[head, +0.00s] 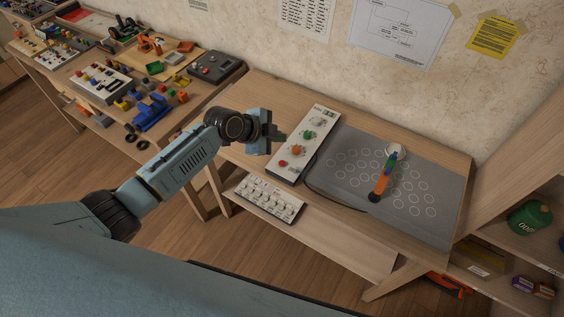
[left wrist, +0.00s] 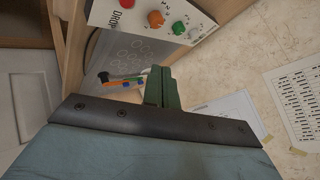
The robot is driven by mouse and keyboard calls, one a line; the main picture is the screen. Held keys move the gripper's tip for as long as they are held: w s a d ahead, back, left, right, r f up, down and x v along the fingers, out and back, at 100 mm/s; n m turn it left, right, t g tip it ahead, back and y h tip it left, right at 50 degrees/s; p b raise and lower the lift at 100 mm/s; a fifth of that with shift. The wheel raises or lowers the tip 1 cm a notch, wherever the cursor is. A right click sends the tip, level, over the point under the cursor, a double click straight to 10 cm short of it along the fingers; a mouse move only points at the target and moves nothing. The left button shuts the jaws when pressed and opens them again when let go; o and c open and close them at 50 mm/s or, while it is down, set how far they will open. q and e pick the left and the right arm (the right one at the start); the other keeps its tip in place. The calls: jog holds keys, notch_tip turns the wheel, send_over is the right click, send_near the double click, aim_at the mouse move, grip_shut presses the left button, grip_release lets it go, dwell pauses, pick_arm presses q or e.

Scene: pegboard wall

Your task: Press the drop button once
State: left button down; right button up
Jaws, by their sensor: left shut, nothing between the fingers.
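The white control panel (head: 303,146) lies on the wooden table in the head view. A red button (head: 283,163) sits at its near end, followed by an orange knob (head: 295,149) and a green knob (head: 308,135). In the left wrist view the red button (left wrist: 127,3) is at the top edge beside the printed word DROP. My left gripper (head: 279,135) is shut and empty, beside the panel's left edge in the head view; its closed fingers (left wrist: 162,88) also show in the left wrist view. I see no contact with the button. My right gripper is out of view.
A grey board with circles (head: 345,180) lies right of the panel, bearing a multicoloured stick (head: 383,178). A second white panel (head: 268,199) is on the lower shelf. A cluttered table (head: 75,72) stands at the left. A wall rises behind.

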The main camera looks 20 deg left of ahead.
pick_arm(q)
jog(key=shift+f+b, duration=3.7)
jog(key=shift+f, duration=0.7)
jog(key=shift+f+b, duration=0.35)
jog(key=shift+f, duration=0.05)
jog(key=shift+f+b, duration=0.3)
jog(key=shift+r+p, duration=0.6)
jog(key=shift+r, duration=0.15)
notch_tip(320, 180, up, 5)
jog(key=p, duration=0.4)
